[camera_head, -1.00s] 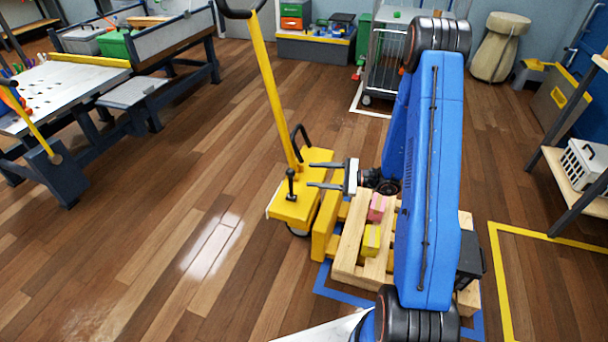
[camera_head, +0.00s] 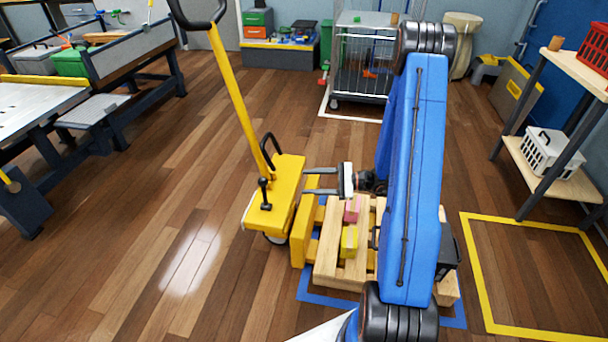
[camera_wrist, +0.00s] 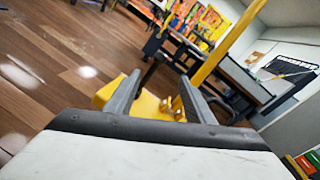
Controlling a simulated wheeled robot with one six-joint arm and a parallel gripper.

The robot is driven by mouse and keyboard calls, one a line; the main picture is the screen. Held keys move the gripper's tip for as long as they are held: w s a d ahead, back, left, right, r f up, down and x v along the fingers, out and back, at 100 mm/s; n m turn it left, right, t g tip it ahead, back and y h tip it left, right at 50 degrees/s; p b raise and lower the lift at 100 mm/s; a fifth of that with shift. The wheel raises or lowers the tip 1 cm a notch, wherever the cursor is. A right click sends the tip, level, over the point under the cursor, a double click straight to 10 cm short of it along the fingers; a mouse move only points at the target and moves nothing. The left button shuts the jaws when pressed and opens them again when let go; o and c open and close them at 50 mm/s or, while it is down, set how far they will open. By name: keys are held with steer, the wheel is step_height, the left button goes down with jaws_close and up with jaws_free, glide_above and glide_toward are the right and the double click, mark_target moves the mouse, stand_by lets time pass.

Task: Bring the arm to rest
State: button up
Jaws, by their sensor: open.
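My gripper (camera_head: 306,181) is open and empty in the head view. It points left, above the left end of the wooden pallet (camera_head: 327,272) and close to the yellow pallet jack (camera_head: 268,212). My blue arm stands folded over the pallet's right part and hides some of it. In the wrist view my gripper's two fingers (camera_wrist: 160,95) are spread apart, with part of the yellow jack (camera_wrist: 150,106) seen between and beyond them. I cannot tell from these views whether a finger touches the jack.
A pink block (camera_head: 352,209) and a yellow block (camera_head: 349,241) are on the pallet. Blue floor tape (camera_head: 330,300) runs around it. A yellow-taped area (camera_head: 475,270) is at the right, beside a shelf (camera_head: 560,180). A wire cage cart (camera_head: 362,75) stands behind. Open floor lies left.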

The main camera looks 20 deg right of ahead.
steer(key=s+a+r+n+g+h, duration=0.5)
steer(key=s+a+r+n+g, duration=0.55)
steer(key=s+r, duration=0.45)
steer(key=s+d+r+n+t+h, duration=0.2)
steer(key=s+r+n+t+h, duration=0.1)
steer(key=s, duration=0.5)
steer(key=s+d+r+n+t+h, duration=0.2)
steer(key=s+r+n+t+h, duration=0.2)
steer(key=s+r+h, duration=0.3)
steer(key=shift+s+r+n+h, duration=0.3)
steer(key=shift+s+r+n, duration=0.05)
steer(key=shift+s+r, duration=0.25)
steer(key=shift+t, duration=0.25)
